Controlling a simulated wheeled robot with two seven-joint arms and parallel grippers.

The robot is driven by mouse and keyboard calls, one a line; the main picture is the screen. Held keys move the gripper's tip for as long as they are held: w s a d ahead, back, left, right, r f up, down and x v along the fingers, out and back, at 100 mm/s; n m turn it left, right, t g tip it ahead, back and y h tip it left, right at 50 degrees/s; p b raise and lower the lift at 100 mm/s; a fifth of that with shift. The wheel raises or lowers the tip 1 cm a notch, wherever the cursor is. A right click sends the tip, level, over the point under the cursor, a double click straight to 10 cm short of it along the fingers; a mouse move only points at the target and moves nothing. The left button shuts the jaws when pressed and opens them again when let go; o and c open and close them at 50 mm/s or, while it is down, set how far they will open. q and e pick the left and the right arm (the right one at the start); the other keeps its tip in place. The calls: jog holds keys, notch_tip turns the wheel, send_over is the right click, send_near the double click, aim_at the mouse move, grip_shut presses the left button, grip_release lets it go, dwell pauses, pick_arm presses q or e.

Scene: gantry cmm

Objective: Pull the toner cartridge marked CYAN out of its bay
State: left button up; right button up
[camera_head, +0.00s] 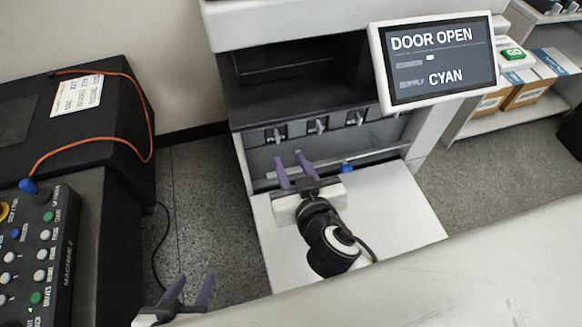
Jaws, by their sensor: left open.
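The printer's front door (405,215) is folded down flat and its bay is open. A row of cartridge fronts with small grey handles shows inside: a left one (277,133), a middle one (318,125) and a right one (355,118). I cannot read which is marked CYAN. The printer screen (435,60) reads "DOOR OPEN" and "CYAN". My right gripper (289,156) is over the lowered door, its purple fingers apart and empty, just below the left cartridge handle. My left gripper (196,277) is low at the bottom left, open and empty, away from the printer.
A black machine with an orange cable (130,75) and a button panel (35,255) stands at the left. A shelf with boxes (525,92) is at the right. A white surface (450,285) fills the lower right. A small blue part (347,168) sits near the door hinge.

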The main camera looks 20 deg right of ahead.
aim_at(278, 139)
dwell(0.3)
jog(key=x, duration=1)
jog(key=shift+w, duration=0.2)
grip_shut()
